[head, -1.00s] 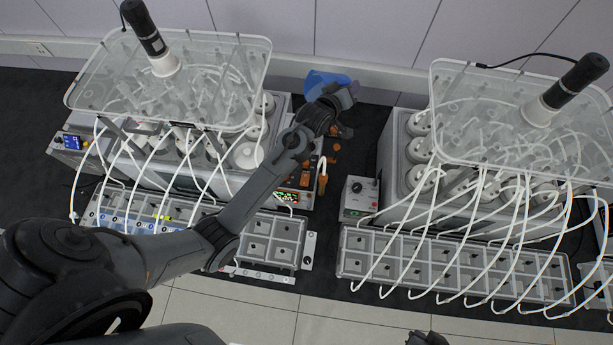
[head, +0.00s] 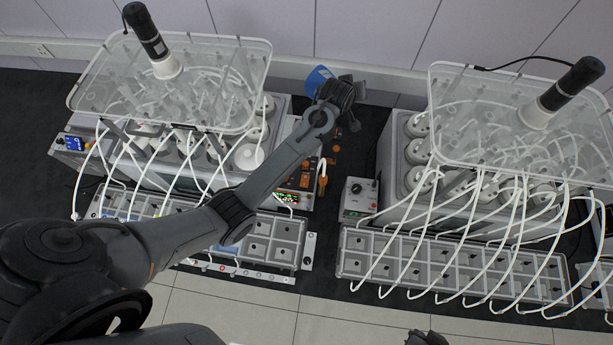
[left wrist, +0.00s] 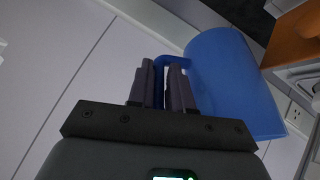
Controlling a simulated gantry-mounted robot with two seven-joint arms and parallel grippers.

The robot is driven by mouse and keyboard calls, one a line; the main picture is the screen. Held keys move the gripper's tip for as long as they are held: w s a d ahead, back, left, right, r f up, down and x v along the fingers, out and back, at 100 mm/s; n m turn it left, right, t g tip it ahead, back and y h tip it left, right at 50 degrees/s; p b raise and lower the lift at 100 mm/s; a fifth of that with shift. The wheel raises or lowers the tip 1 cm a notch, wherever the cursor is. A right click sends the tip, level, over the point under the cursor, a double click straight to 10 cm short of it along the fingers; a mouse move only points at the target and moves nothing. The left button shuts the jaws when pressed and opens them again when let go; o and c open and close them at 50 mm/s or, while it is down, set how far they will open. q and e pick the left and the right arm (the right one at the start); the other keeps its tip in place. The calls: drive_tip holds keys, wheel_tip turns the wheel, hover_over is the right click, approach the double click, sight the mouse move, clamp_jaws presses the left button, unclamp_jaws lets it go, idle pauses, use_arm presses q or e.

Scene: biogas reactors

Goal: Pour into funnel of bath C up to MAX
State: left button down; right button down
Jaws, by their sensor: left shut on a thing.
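My left gripper (head: 343,92) is shut on the handle of a blue jug (head: 317,80), at the back between the two bath units. In the left wrist view, the fingers (left wrist: 162,88) close around the handle and the jug body (left wrist: 235,85) is beside them, tilted in that picture. The jug's contents are not visible. A white round piece (head: 249,156), perhaps a funnel, sits on the right end of the left bath (head: 180,180). No MAX mark or bath letter is readable. A dark part (head: 427,339) at the bottom edge may be my right gripper; its jaws cannot be made out.
Clear lids (head: 170,85) with white tubes and black-topped motors stand over both baths. An orange-fitted control unit (head: 297,185) with a lit display is beside the left bath. A grey box (head: 358,198) stands in the gap. Rows of grey cells (head: 455,268) lie in front.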

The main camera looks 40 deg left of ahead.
use_arm(q)
drive_tip(key=w+g+b, duration=0.1)
drive_tip(key=g, duration=0.1)
drive_tip(key=w+d+m+g+y+b, duration=0.1)
drive_tip(key=w+g, duration=0.1)
drive_tip(key=w+r+g+b, duration=0.1)
drive_tip(key=g, duration=0.1)
drive_tip(key=shift+w+d+m+g+y, duration=0.2)
drive_tip(key=shift+m+g+y, duration=0.1)
drive_tip(key=shift+y, duration=0.1)
idle(0.8)
idle(0.4)
